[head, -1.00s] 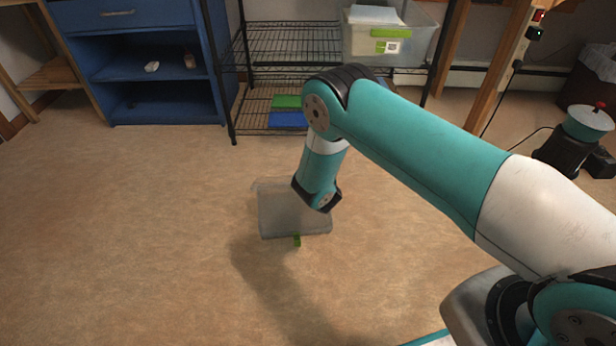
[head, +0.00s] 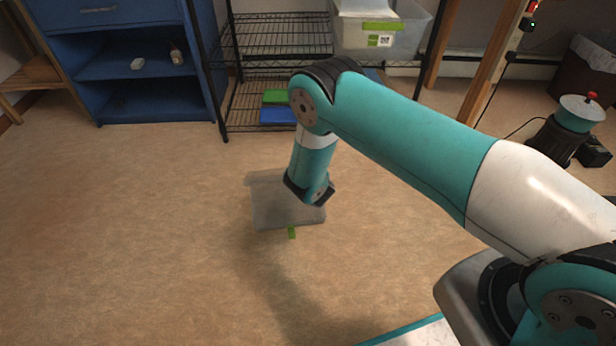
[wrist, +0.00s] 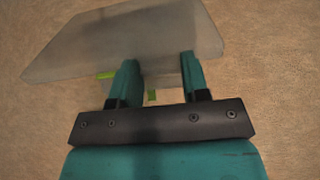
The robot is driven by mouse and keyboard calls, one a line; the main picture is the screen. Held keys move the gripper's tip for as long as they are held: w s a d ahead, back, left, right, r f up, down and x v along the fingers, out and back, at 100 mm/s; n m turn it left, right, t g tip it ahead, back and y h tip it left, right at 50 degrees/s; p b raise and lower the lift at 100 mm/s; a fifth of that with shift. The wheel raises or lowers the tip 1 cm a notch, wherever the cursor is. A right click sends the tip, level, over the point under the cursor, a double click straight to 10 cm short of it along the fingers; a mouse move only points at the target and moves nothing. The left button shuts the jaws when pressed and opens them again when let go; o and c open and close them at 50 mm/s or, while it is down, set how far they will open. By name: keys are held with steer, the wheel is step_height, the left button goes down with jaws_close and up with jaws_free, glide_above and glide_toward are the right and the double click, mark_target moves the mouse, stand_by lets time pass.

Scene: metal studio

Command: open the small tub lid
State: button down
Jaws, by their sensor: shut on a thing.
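The small tub, with its cloudy grey lid (head: 270,207), is on the floor below my forearm in the head view. A green clip (head: 291,233) shows at its near side. In the wrist view the lid (wrist: 120,45) is a pale translucent sheet, lying slanted across the top of the picture. Bits of green (wrist: 152,95) show under its near edge. My gripper (wrist: 158,66) has its two teal fingers apart at that near edge, shut on the lid. The exact contact is hidden, and the head view hides the fingers behind my arm.
A black wire shelf (head: 285,50) stands behind, with a clear bin (head: 405,40) and green and blue pieces low down. A blue cabinet (head: 130,100) is at the back left. A teal-topped machine (head: 578,115) stands at right. The floor around the tub is clear.

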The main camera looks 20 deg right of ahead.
stand_by(0.4)
steer(key=c, duration=0.6)
jaws_free()
steer(key=shift+r, duration=0.1)
steer(key=p+v, duration=0.6)
steer(key=v, duration=1.1)
steer(key=shift+s, duration=0.2)
